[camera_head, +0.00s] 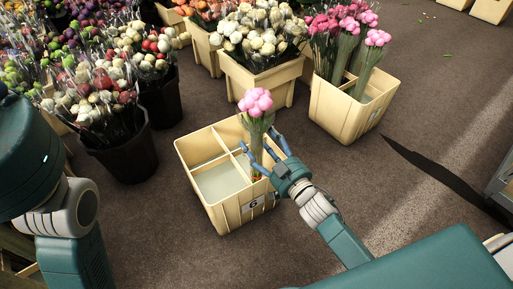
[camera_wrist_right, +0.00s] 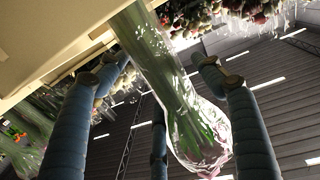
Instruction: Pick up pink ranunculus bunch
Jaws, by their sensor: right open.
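A pink ranunculus bunch (camera_head: 256,102) in a clear sleeve stands roughly upright in the divided cream crate (camera_head: 228,215) marked 6. My right gripper (camera_head: 262,146) is open at the bunch's stems, below the blooms. In the right wrist view, the sleeved green stems (camera_wrist_right: 165,80) run between my spread blue fingers (camera_wrist_right: 152,85); the fingers do not look closed on them. Whether any finger touches the sleeve I cannot tell. More pink bunches (camera_head: 345,22) stand in the cream crate (camera_head: 335,112) at the upper right. My left gripper is out of view.
The other visible compartments of the marked crate look empty. Behind it stand a cream crate of white flowers (camera_head: 255,38) and a black bucket (camera_head: 132,160) of mixed flowers.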

